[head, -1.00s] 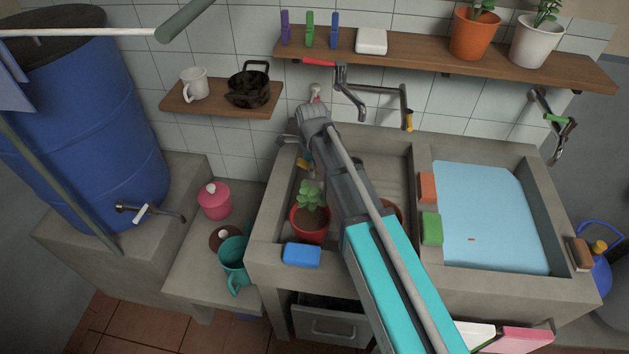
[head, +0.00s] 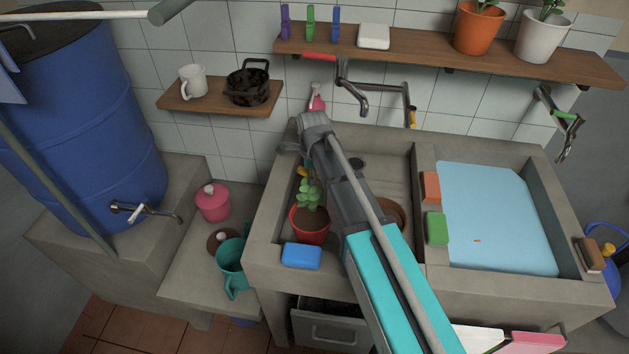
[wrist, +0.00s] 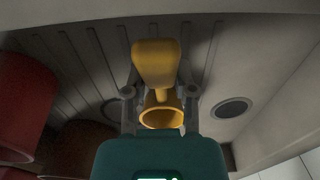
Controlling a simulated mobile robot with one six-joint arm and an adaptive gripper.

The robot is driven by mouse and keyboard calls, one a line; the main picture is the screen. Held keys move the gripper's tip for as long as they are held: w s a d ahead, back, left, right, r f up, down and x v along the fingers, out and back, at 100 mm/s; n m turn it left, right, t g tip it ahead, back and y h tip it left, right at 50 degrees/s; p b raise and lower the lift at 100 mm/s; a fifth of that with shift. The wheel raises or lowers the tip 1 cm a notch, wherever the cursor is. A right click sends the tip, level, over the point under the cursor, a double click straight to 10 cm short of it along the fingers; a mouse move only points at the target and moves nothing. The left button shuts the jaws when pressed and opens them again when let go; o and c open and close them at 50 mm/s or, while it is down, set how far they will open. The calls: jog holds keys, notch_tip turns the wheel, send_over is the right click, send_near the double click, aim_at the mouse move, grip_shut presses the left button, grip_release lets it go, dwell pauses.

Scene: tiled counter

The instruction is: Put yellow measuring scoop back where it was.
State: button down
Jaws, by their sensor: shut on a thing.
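The yellow measuring scoop (wrist: 157,65) is between the two fingers of my gripper (wrist: 159,92) in the wrist view, with its round cup (wrist: 162,117) towards the gripper body. My gripper is shut on it. In the head view a small yellow part of the scoop (head: 302,172) shows beside my arm, just behind the green plant; my arm hides most of the gripper. The scoop is over the left basin of the concrete sink (head: 395,165). I cannot tell whether it touches the basin.
A potted plant (head: 309,223) and a brown bowl or pot (head: 392,212) stand in the left basin. A blue sponge (head: 301,255) lies on the front rim. Orange (head: 431,187) and green (head: 437,229) blocks lie on the divider. A tap (head: 352,90) hangs above. The basin floor has a drain (wrist: 232,107).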

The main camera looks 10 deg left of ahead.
jog(key=shift+f, duration=0.25)
jog(key=shift+c, duration=2.2)
grip_release()
jog(key=shift+r, duration=0.1)
notch_tip(320, 180, up, 12)
jog(key=p, duration=1.2)
